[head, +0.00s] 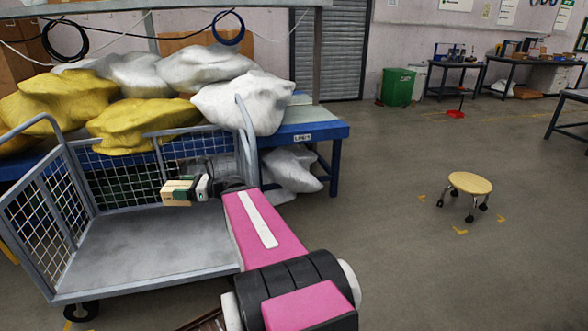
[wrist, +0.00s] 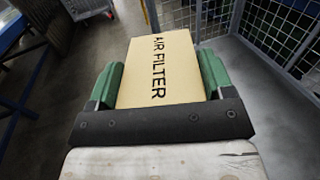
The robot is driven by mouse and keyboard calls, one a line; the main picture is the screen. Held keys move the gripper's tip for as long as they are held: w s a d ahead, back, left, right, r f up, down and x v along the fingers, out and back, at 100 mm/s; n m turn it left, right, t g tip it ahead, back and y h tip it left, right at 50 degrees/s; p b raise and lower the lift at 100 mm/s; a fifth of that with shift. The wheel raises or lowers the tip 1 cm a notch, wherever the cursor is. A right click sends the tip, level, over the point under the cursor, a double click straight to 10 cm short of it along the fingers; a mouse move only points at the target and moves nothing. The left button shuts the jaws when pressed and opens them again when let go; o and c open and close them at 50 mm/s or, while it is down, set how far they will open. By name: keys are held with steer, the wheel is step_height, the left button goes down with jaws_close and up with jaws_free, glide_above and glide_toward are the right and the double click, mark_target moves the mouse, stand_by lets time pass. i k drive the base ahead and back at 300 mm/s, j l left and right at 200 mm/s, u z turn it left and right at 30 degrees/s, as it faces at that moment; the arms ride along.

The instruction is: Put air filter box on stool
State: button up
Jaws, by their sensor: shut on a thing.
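The air filter box (wrist: 160,65) is a pale yellow-tan box with "AIR FILTER" in black on its top. My gripper (wrist: 160,88) is shut on it, with a green finger against each side. In the head view the box (head: 176,192) is small and held above the grey cart, and my gripper (head: 200,188) is partly hidden by my pink arm. The stool (head: 470,184) stands on the floor at the right, with a round yellow seat and dark casters. Its seat is empty, and the box is well to its left.
The grey wire-mesh cart (head: 150,252) has an empty flat deck at the lower left. Behind it, white and yellow sacks (head: 205,68) lie on a blue table (head: 318,131). Yellow corner marks (head: 460,231) surround the stool. The floor between cart and stool is clear.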

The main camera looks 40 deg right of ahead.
mark_target(470, 181)
steer(key=u, duration=1.35)
steer(key=k+l+u, duration=0.1)
steer(key=u, duration=0.3)
steer(key=k+l+u, duration=0.15)
steer(key=u, duration=0.2)
steer(key=k+u, duration=0.1)
steer(key=u, duration=0.3)
steer(key=k+u, duration=0.15)
steer(key=u, duration=0.2)
steer(key=k+l+u, duration=0.1)
steer(key=k+u, duration=0.3)
steer(key=k, duration=0.45)
steer(key=k+j+u, duration=0.2)
steer(key=k+u, duration=0.25)
steer(key=k, duration=0.4)
steer(key=k+l+u, duration=0.1)
steer(key=k+u, duration=0.35)
steer(key=k+j+u, duration=0.1)
steer(key=k+u, duration=0.35)
steer(key=k+j+u, duration=0.25)
steer(key=k+u, duration=0.35)
steer(key=u, duration=4.3)
